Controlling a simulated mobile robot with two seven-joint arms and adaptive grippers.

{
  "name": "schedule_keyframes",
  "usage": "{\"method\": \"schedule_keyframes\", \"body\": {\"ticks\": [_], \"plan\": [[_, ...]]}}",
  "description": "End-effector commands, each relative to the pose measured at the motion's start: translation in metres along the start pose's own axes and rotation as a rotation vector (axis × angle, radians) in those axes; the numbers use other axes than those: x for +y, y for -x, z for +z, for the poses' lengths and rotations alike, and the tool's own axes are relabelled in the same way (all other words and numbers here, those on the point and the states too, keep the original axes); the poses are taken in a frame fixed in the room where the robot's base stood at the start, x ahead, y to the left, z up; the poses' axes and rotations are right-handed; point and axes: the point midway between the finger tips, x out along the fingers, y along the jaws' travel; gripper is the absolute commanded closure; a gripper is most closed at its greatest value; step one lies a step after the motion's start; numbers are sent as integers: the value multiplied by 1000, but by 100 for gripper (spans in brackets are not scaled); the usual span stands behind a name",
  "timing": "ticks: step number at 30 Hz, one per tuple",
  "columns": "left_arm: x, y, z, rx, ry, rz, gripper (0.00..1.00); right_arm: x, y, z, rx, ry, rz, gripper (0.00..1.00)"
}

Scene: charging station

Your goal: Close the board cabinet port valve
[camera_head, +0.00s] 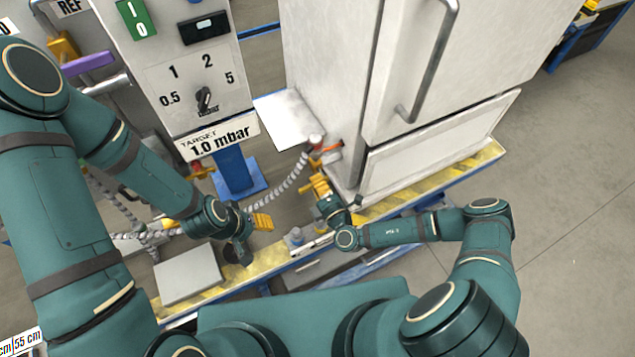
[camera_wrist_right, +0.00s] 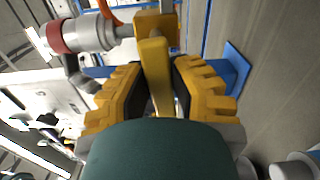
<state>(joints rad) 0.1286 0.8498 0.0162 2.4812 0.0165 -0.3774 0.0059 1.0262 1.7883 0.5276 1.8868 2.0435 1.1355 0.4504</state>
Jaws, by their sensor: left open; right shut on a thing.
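The board cabinet (camera_head: 335,60) is the tall white cabinet right of centre in the head view. Its port, with a grey hose and orange parts, is low on its left side. In the right wrist view, the port valve's yellow lever (camera_wrist_right: 155,62) reaches down between the yellow finger pads of my right gripper (camera_wrist_right: 160,88). That gripper is shut on the lever. In the head view, my right gripper (camera_head: 320,185) is just below the port and hides most of the valve. My left gripper (camera_head: 262,222) is open and empty, left of and below the right one.
A control panel (camera_head: 180,60) with a dial and a "1.0 mbar" label stands left of the cabinet. A ribbed grey hose (camera_head: 285,183) runs from the port between my grippers. A grey box (camera_head: 188,274) sits at lower left. Open floor lies to the right.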

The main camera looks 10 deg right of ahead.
Motion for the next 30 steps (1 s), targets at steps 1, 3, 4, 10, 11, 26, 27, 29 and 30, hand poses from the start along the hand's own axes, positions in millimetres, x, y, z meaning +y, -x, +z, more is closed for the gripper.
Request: {"method": "schedule_keyframes", "body": {"ticks": [1, 3, 4, 10, 11, 26, 27, 29, 30], "plan": [[0, 1, 0, 0, 0, 0, 45, 3, -1, 0, -1, -20, 4, 100], [0, 2, 0, 0, 0, 0, 45, 3, -1, 0, -1, -47, 4, 100], [0, 2, 0, 0, 0, 1, 45, 3, -1, 0, -1, -56, 4, 100], [1, 2, 0, -1, 0, 1, 45, 4, -1, 1, -1, -95, 4, 100], [1, 2, 0, -1, 0, 1, 45, 4, -1, 1, -1, -98, 4, 100], [1, 2, 0, -1, 0, 1, 45, 4, -1, 0, -1, -104, 4, 47], [1, 2, 0, -1, 0, 1, 45, 4, -1, 0, -1, -103, 3, 47], [1, 2, 0, 0, 0, 1, 45, 4, -1, 0, 0, -103, 2, 47], [1, 2, 0, 0, 0, 1, 45, 4, 0, 0, 0, -103, 2, 47]]}}
